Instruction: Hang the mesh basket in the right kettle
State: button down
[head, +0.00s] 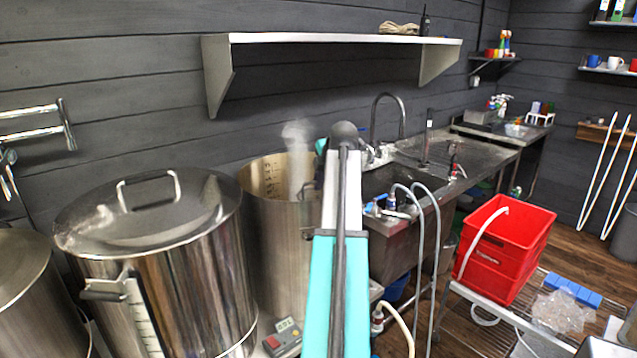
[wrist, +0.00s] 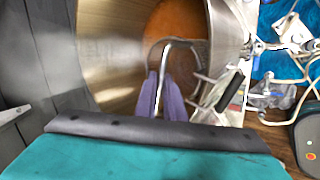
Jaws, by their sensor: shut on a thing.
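The right kettle (head: 277,245) is an open, steaming steel pot with level marks inside its wall. It also shows in the wrist view (wrist: 122,50), with orange-brown liquid inside. My gripper (wrist: 163,82) has purple fingers and is at the kettle's mouth, near its rim. It is shut on a bent metal bar (wrist: 181,42), which looks like the handle of the mesh basket. The basket's mesh body cannot be made out in either view. In the head view my teal arm hides the gripper and the kettle's right edge.
A lidded kettle (head: 150,290) stands close on the left. A wall shelf (head: 330,38) is above. A sink (head: 385,178) with taps and hoses is on the right. A red crate (head: 510,250) stands on a rack. A small grey control box (head: 283,340) sits in front.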

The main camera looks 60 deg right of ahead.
jog(key=shift+f, duration=0.25)
dwell(0.3)
jog(key=c, duration=1)
grip_release()
jog(key=shift+a, duration=0.1)
jog(key=shift+f, duration=0.1)
jog(key=shift+s+f, duration=0.1)
jog(key=shift+r, duration=0.3)
jog(key=shift+r, duration=0.25)
jog(key=shift+r+p, duration=0.5)
jog(key=shift+r, duration=0.45)
jog(key=shift+r+p, duration=1.6)
jog(key=shift+r, duration=2.1)
